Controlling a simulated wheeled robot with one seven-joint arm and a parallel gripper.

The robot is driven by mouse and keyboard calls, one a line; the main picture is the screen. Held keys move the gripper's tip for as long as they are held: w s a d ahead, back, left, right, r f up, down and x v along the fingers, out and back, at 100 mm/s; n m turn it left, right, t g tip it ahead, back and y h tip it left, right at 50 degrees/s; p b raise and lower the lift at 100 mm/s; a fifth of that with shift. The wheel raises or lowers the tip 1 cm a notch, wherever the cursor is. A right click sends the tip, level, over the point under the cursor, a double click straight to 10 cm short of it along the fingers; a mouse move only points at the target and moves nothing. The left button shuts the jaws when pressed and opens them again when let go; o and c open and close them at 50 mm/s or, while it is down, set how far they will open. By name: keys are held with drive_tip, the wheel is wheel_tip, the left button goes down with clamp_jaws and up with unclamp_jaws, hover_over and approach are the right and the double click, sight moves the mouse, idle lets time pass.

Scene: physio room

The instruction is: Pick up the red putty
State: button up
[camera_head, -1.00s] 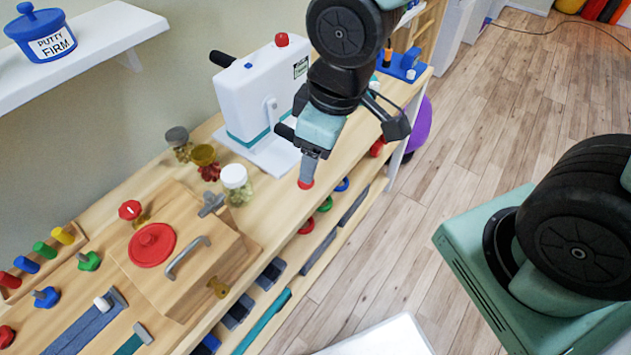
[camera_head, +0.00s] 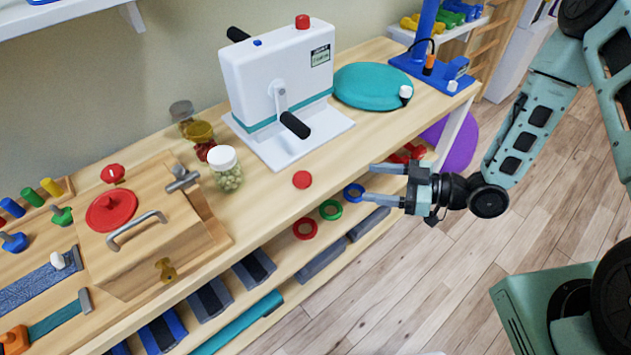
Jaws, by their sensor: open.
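A flat red disc, which looks like the red putty (camera_head: 302,179), lies on the wooden worktop near its front edge, to the right of a lidded jar. My gripper (camera_head: 368,183) is to the right of the disc, past the front edge of the worktop. Its two fingers are apart and point left towards the disc, with nothing between them. The disc is fully in view and apart from the fingers.
A white crank machine (camera_head: 275,80) stands behind the disc. A jar (camera_head: 225,170) with a white lid stands to its left. A wooden box (camera_head: 150,235) with a red round piece is further left. Coloured rings (camera_head: 330,209) lie on the shelf below. A teal cushion (camera_head: 373,86) is behind my gripper.

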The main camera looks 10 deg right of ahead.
sight(310, 178)
drive_tip(key=p+x, duration=0.1)
drive_tip(key=x, duration=0.4)
drive_tip(key=p+x, duration=0.1)
drive_tip(key=x, duration=0.5)
drive_tip(key=shift+s+r+p, duration=0.1)
drive_tip(key=shift+r+p, duration=0.1)
drive_tip(key=shift+p, duration=0.2)
drive_tip(key=x, duration=0.1)
drive_tip(key=p+x, duration=0.1)
drive_tip(key=x, duration=0.1)
drive_tip(key=p+x, duration=0.1)
drive_tip(key=x, duration=0.1)
drive_tip(key=shift+s+a+f, duration=0.1)
drive_tip(key=shift+s+a, duration=0.15)
drive_tip(key=shift+a, duration=0.05)
drive_tip(key=shift+w+a+f, duration=0.2)
drive_tip(key=shift+w+a, duration=0.05)
drive_tip(key=shift+a, duration=0.15)
drive_tip(key=c, duration=1.1)
